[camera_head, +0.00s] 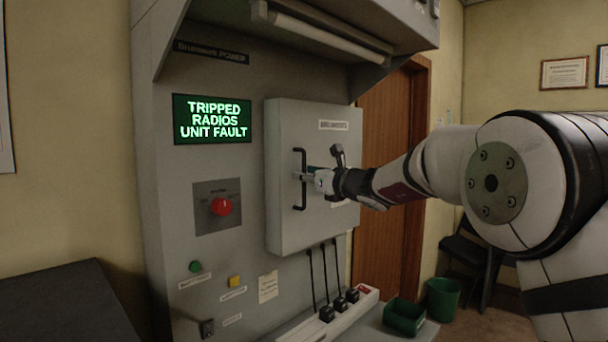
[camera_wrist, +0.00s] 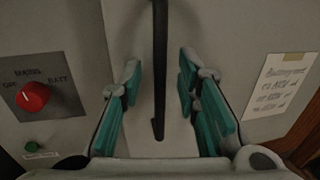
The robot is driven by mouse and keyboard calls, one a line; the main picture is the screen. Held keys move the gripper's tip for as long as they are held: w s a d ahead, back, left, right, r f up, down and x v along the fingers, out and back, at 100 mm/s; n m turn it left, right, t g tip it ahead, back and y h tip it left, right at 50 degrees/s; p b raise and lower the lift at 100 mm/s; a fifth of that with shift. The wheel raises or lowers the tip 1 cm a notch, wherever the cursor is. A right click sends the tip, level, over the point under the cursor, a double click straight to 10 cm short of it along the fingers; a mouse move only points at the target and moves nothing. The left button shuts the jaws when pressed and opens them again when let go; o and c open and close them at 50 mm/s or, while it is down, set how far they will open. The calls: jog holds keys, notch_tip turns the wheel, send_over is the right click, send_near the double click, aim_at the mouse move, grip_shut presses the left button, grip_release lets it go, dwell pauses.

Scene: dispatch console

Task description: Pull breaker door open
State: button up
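The grey breaker door (camera_head: 318,225) shows in the head view as a raised panel on the console, and it looks shut. Its black vertical bar handle (camera_head: 299,180) is near the door's left edge. My gripper (camera_head: 308,177) is at the handle, about mid-height. In the wrist view the handle (camera_wrist: 159,75) runs down between the two teal-padded fingers of my gripper (camera_wrist: 160,90). The fingers are apart, with a gap on each side of the bar. Neither finger visibly touches it.
A red rotary knob (camera_head: 221,206) is left of the door. A green button (camera_head: 195,266) and yellow button (camera_head: 234,281) sit below. A screen (camera_head: 212,119) reads tripped radios unit fault. A lamp hood (camera_head: 330,30) overhangs above. A green bin (camera_head: 404,316) stands at the lower right.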

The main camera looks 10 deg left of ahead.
jog(key=shift+w+a, duration=0.5)
grip_shut()
